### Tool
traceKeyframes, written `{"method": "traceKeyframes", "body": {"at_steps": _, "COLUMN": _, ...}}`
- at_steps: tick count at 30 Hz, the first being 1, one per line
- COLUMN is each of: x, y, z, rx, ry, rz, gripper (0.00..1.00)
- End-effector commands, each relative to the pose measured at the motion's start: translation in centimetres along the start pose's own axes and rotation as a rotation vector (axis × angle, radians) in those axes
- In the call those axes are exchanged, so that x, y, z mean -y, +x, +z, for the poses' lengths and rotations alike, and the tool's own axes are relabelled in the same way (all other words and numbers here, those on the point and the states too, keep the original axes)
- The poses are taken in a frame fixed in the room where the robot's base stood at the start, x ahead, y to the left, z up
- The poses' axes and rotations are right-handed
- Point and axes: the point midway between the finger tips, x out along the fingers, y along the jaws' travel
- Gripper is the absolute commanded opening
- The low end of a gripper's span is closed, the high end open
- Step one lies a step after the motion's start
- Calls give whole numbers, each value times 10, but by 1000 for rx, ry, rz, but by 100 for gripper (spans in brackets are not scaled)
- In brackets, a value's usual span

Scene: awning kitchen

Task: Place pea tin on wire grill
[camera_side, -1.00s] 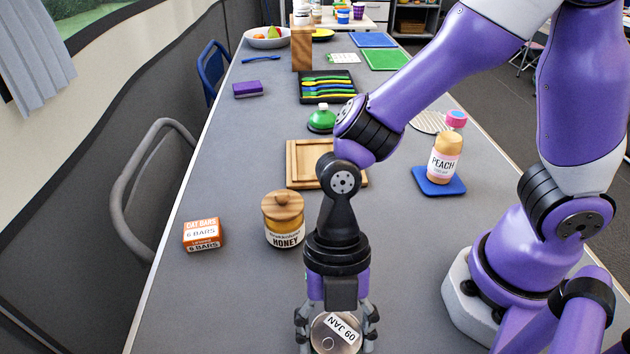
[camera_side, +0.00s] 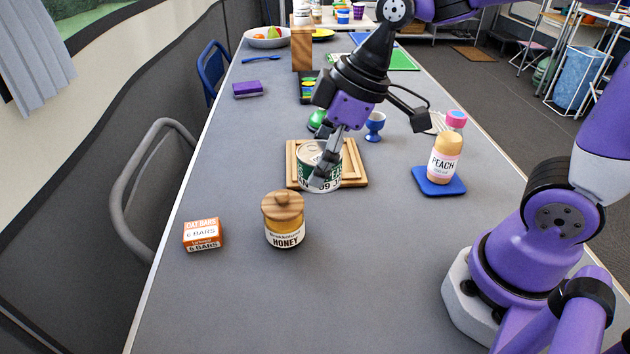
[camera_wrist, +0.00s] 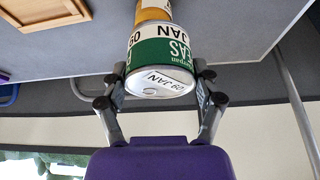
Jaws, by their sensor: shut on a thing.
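The pea tin (camera_side: 308,155), with a green and white label and a metal lid, is held by my gripper (camera_side: 326,168) in the side view, in front of the wooden tray. In the wrist view the tin (camera_wrist: 160,50) sits between the two fingers of my gripper (camera_wrist: 160,84), which is shut on it. The date on its lid shows.
A peach bottle (camera_side: 445,150) stands on a blue mat (camera_side: 428,187). A honey jar (camera_side: 284,222) and an oat bars box (camera_side: 202,236) stand nearer. The wooden tray (camera_side: 352,162) lies behind the tin. A blue egg cup (camera_side: 375,127) is close by.

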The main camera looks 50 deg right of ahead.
Motion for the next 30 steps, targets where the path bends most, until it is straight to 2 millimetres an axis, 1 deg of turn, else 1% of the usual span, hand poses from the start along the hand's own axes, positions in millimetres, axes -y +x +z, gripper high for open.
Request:
{"method": "traceKeyframes", "body": {"at_steps": 1, "x": -21, "y": -8, "z": 2, "rx": -4, "ry": 144, "rz": 64, "gripper": 26}}
{"method": "traceKeyframes", "body": {"at_steps": 2, "x": -33, "y": -13, "z": 4, "rx": -4, "ry": 239, "rz": 103, "gripper": 26}}
{"method": "traceKeyframes", "body": {"at_steps": 3, "x": -50, "y": -19, "z": 8, "rx": -3, "ry": 364, "rz": 155, "gripper": 26}}
{"method": "traceKeyframes", "body": {"at_steps": 5, "x": -76, "y": -29, "z": 14, "rx": -2, "ry": 548, "rz": 230, "gripper": 26}}
{"method": "traceKeyframes", "body": {"at_steps": 6, "x": -94, "y": -36, "z": 19, "rx": -1, "ry": 668, "rz": 279, "gripper": 26}}
{"method": "traceKeyframes", "body": {"at_steps": 8, "x": -123, "y": -45, "z": 28, "rx": 2, "ry": 844, "rz": 351, "gripper": 26}}
{"method": "traceKeyframes", "body": {"at_steps": 9, "x": -143, "y": -50, "z": 35, "rx": 4, "ry": 958, "rz": 397, "gripper": 26}}
{"method": "traceKeyframes", "body": {"at_steps": 11, "x": -175, "y": -56, "z": 48, "rx": 5, "ry": 1123, "rz": 466, "gripper": 26}}
{"method": "traceKeyframes", "body": {"at_steps": 12, "x": -196, "y": -60, "z": 58, "rx": 8, "ry": 1231, "rz": 510, "gripper": 26}}
{"method": "traceKeyframes", "body": {"at_steps": 14, "x": -226, "y": -64, "z": 78, "rx": 9, "ry": 1394, "rz": 578, "gripper": 26}}
{"method": "traceKeyframes", "body": {"at_steps": 15, "x": -244, "y": -67, "z": 92, "rx": 11, "ry": 1499, "rz": 621, "gripper": 26}}
{"method": "traceKeyframes", "body": {"at_steps": 17, "x": -267, "y": -70, "z": 114, "rx": 11, "ry": 1643, "rz": 682, "gripper": 26}}
{"method": "traceKeyframes", "body": {"at_steps": 18, "x": -279, "y": -72, "z": 128, "rx": 11, "ry": 1730, "rz": 718, "gripper": 26}}
{"method": "traceKeyframes", "body": {"at_steps": 21, "x": -300, "y": -75, "z": 158, "rx": 10, "ry": 1907, "rz": 792, "gripper": 26}}
{"method": "traceKeyframes", "body": {"at_steps": 24, "x": -312, "y": -77, "z": 179, "rx": 9, "ry": 2022, "rz": 841, "gripper": 26}}
{"method": "traceKeyframes", "body": {"at_steps": 29, "x": -321, "y": -77, "z": 202, "rx": 9, "ry": 2102, "rz": 876, "gripper": 26}}
{"method": "traceKeyframes", "body": {"at_steps": 30, "x": -324, "y": -76, "z": 209, "rx": 11, "ry": 2108, "rz": 879, "gripper": 26}}
